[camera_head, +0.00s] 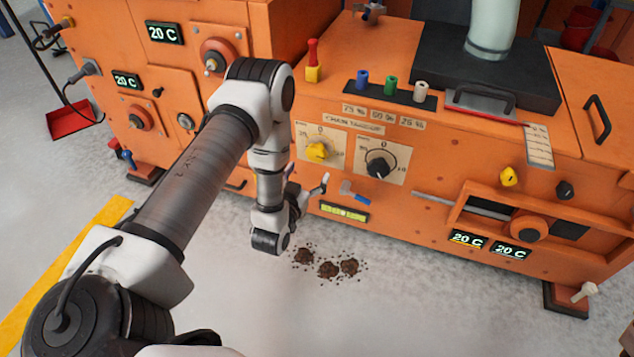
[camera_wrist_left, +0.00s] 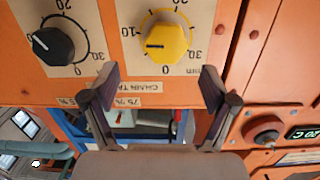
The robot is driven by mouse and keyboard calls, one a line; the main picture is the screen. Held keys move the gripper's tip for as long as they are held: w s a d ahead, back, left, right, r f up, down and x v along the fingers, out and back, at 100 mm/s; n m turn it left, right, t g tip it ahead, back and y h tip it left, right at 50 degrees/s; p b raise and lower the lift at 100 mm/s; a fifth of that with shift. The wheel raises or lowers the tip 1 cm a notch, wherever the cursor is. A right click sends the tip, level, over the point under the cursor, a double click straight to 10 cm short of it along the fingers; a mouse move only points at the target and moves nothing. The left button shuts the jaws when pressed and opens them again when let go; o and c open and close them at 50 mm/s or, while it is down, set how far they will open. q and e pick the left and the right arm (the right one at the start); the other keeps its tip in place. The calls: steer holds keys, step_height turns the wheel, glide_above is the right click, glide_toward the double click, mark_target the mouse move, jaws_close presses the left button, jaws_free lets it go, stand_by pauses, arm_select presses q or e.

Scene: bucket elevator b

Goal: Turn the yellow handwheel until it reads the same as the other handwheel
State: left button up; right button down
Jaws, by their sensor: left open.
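The yellow handwheel (camera_head: 318,151) sits on a numbered dial plate on the orange machine front. It also shows in the left wrist view (camera_wrist_left: 168,42), which is upside down; its dark mark points left, near the 10. The other handwheel (camera_head: 380,165) is black, on its own dial beside it; it shows in the left wrist view too (camera_wrist_left: 55,47). Its white mark points left and slightly up there, toward a part of the scale cut off by the frame. My left gripper (camera_head: 308,184) is open and empty, in front of and below the yellow handwheel, not touching it.
A "chain takeup" label (camera_head: 353,124) is above the dials. A blue-handled tool (camera_head: 356,194) and a yellow level-like strip (camera_head: 344,211) are low on the front. Brown debris (camera_head: 328,269) lies on the otherwise clear floor nearby. Small black and yellow knobs are at right.

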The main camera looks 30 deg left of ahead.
mark_target(315, 154)
arm_select(q)
steer(key=shift+t+y, duration=0.3)
steer(key=shift+t, duration=0.1)
steer(key=b+x, duration=0.1)
steer(key=x, duration=0.1)
steer(key=b+x, duration=0.1)
steer(key=x, duration=0.2)
steer(key=b+x, duration=0.1)
steer(key=x, duration=0.2)
steer(key=shift+s+a+f, duration=0.1)
steer(key=shift+s+a, duration=0.05)
steer(key=shift+a, duration=0.15)
steer(key=shift+w, duration=0.25)
steer(key=c, duration=1.1)
arm_select(e)
step_height(315, 154, down, 5)
steer(key=shift+r, duration=0.15)
